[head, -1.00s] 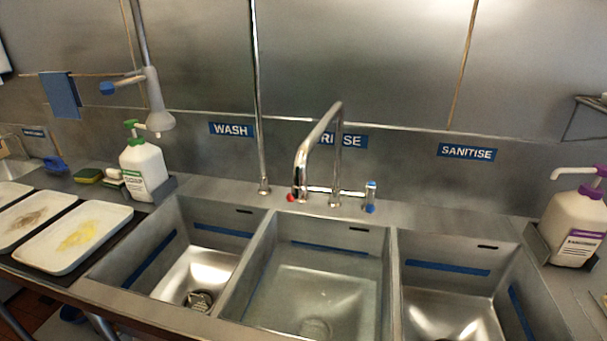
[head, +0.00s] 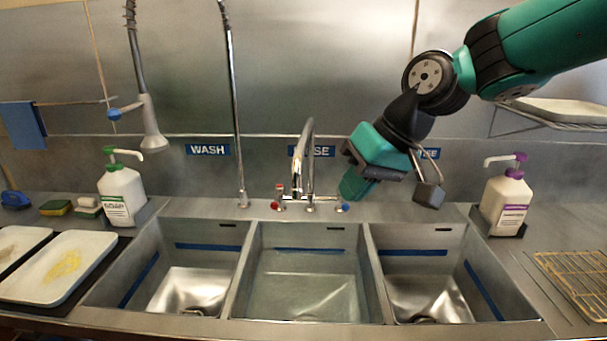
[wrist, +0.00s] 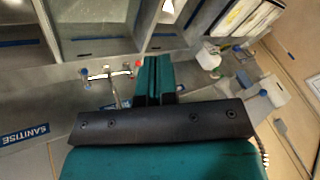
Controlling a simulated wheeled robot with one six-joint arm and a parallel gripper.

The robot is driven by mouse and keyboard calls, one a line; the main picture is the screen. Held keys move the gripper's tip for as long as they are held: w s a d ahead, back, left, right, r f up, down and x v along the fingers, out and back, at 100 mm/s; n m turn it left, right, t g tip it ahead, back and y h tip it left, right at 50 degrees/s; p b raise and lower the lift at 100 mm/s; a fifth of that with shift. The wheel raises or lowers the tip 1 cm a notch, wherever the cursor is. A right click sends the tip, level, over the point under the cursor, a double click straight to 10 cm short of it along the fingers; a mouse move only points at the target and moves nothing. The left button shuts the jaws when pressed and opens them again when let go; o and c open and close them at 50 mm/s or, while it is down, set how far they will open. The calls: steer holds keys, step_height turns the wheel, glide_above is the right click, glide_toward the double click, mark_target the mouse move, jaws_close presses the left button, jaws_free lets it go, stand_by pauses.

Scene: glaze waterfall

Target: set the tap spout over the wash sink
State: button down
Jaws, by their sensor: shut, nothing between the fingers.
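The chrome tap spout (head: 303,160) rises from the back ledge between a red and a blue handle, and its arch points forward toward the middle rinse sink (head: 305,285). The wash sink (head: 185,285) is the left basin, under the WASH label. My gripper (head: 354,190) is shut and empty, pointing down just right of the tap, apart from the spout in the head view. In the wrist view the shut fingers (wrist: 158,65) lie beside the tap (wrist: 107,74); any contact is unclear.
A tall riser pipe (head: 236,120) and hanging spray head (head: 152,135) stand left of the tap. A green-topped bottle (head: 122,195) stands left and a purple-topped one (head: 506,205) right. Trays (head: 60,265) lie left of the wash sink. The sanitise sink (head: 430,290) is at right.

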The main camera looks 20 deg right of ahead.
steer(key=w+d+r+m+t, duration=0.2)
steer(key=w+d+m, duration=0.1)
steer(key=w+d, duration=0.55)
steer(key=w+a+f+p, duration=0.5)
steer(key=w+a+f, duration=0.1)
steer(key=a+f, duration=0.1)
steer(key=shift+a+f+p, duration=0.3)
steer(key=shift+a+p, duration=0.1)
steer(key=shift+a, duration=0.3)
